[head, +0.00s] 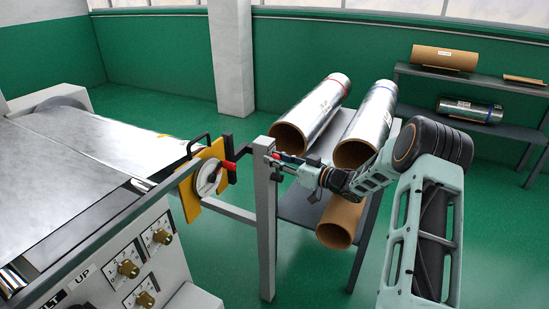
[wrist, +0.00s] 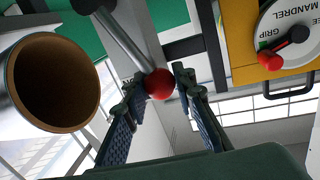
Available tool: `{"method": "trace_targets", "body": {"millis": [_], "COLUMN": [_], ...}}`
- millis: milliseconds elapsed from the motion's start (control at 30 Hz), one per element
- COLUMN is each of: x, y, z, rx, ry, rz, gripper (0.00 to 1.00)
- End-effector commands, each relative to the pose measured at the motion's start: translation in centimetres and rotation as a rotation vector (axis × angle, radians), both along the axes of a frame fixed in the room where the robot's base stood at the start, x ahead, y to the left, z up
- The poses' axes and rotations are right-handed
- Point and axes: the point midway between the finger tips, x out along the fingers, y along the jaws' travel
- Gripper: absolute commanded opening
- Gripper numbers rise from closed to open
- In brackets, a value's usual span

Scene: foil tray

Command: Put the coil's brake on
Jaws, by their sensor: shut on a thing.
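My gripper (head: 280,162) is at the grey post (head: 265,200) beside the machine's yellow plate. In the wrist view its two fingers (wrist: 160,80) are shut on a red ball knob (wrist: 160,84), one finger on each side. The knob sits on the end of a grey metal lever rod (wrist: 122,42) that runs up and left to a dark pivot. The fingers hide most of the knob in the head view. A white mandrel grip dial (head: 208,177) with a red-tipped handle is on the yellow plate (head: 188,200), left of my gripper.
Silver rolls with cardboard cores (head: 318,112) (head: 372,120) lie on a stand behind my gripper, with a brown tube (head: 340,222) below. A control panel with knobs (head: 130,268) is front left. A shelf (head: 490,128) stands back right. Green floor is clear between.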

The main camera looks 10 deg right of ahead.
Motion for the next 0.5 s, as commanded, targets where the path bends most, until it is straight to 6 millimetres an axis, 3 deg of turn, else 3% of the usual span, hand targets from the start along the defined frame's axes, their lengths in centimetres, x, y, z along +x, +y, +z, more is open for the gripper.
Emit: {"method": "trace_targets", "body": {"millis": [267,300,433,500], "x": [0.06,0.06,0.05,0.04], "y": [-0.14,-0.14,-0.11,-0.09], "z": [-0.03,-0.03,-0.03,-0.03], "rx": [0.001,0.001,0.001,0.001], "ry": [0.002,0.002,0.002,0.001], "rz": [-0.002,-0.002,-0.001,-0.001], "gripper": [0.00,0.27,0.41,0.42]}}
